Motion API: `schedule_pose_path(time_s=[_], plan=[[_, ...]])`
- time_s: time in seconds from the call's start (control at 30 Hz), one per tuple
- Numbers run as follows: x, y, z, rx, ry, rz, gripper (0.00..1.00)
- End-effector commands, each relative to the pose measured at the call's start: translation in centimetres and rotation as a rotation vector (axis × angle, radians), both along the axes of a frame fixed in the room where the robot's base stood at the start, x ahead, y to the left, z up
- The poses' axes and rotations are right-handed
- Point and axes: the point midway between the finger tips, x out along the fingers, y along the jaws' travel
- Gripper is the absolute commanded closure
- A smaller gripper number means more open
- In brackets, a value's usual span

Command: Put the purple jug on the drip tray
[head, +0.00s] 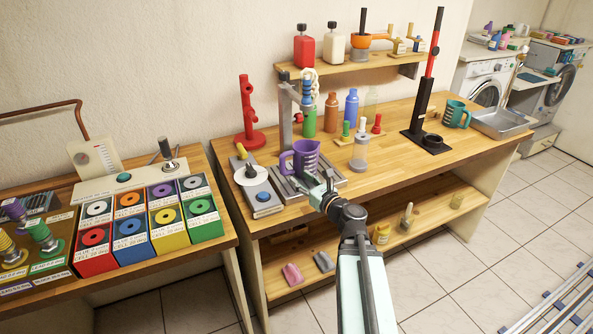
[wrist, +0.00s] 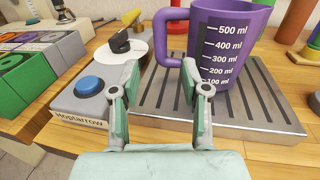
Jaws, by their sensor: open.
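The purple jug (head: 305,158) stands upright on the slatted metal drip tray (head: 331,183) on the wooden bench. In the wrist view the jug (wrist: 222,45) shows its white millilitre scale, and its handle points left. The drip tray (wrist: 265,112) spreads under and around it. My gripper (head: 318,188) is at the front edge of the tray. In the wrist view my gripper (wrist: 158,78) is open and empty, its fingers spread in front of the jug. The right finger overlaps the jug's lower left in the picture; I cannot tell whether they touch.
A grey box with a blue button (wrist: 89,85) and a white disc sits left of the tray. A metal tap stand (head: 285,110) rises behind the jug. Bottles (head: 351,108) and a red-black stand (head: 430,90) are farther right. The bench's front right is clear.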

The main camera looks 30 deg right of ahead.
Motion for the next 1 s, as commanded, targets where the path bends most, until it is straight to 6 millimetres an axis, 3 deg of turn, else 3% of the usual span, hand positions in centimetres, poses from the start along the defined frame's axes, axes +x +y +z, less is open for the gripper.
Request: schedule_pose_path(time_s=[0.23, 1.0], plan=[[-0.97, -0.2, 0.17, 0.001, -0.001, -0.002, 0.54], [-1.01, -0.19, 0.05, 0.0, -0.002, -0.002, 0.54]])
